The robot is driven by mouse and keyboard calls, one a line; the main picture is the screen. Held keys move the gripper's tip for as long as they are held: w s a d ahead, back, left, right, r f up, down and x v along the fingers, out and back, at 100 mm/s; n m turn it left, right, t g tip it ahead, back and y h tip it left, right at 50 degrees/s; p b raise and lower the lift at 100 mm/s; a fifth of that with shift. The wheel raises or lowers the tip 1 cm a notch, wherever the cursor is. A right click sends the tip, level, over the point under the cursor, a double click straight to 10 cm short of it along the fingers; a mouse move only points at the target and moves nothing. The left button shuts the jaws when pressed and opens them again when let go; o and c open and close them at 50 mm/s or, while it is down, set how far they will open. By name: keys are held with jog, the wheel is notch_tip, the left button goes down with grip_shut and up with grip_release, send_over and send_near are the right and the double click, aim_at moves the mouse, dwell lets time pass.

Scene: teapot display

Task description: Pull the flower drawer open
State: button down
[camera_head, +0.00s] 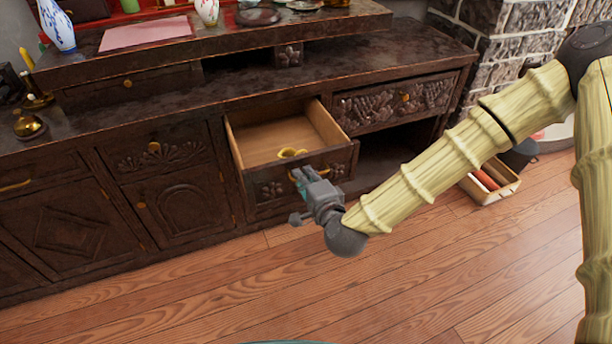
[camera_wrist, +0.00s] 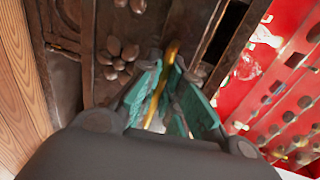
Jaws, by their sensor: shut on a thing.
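The flower drawer (camera_head: 269,190) is a dark carved wooden drawer in the cabinet, with flower reliefs on its front. It stands pulled out, and its pale, bare wood inside shows in the head view. A brass object (camera_head: 291,153) shows at the inner side of its front. My gripper (camera_head: 303,180) is at the middle of the drawer front. In the wrist view my gripper (camera_wrist: 162,95) has its teal fingers shut around the brass handle (camera_wrist: 168,66). A carved flower (camera_wrist: 117,57) on the drawer front is just left of the fingers. The handle is mostly hidden in the head view.
The dark cabinet (camera_head: 180,118) runs along the wall, with a closed carved drawer (camera_head: 398,100) to the right and a dark open space below it. A wooden box (camera_head: 490,182) with red items stands on the floor at right. The wooden floor (camera_head: 240,295) in front is clear.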

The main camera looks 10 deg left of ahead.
jog(key=c, duration=1.6)
grip_release()
jog(key=shift+o, duration=0.2)
jog(key=shift+s, duration=0.1)
jog(key=v, duration=0.7)
jog(key=shift+s+d, duration=0.15)
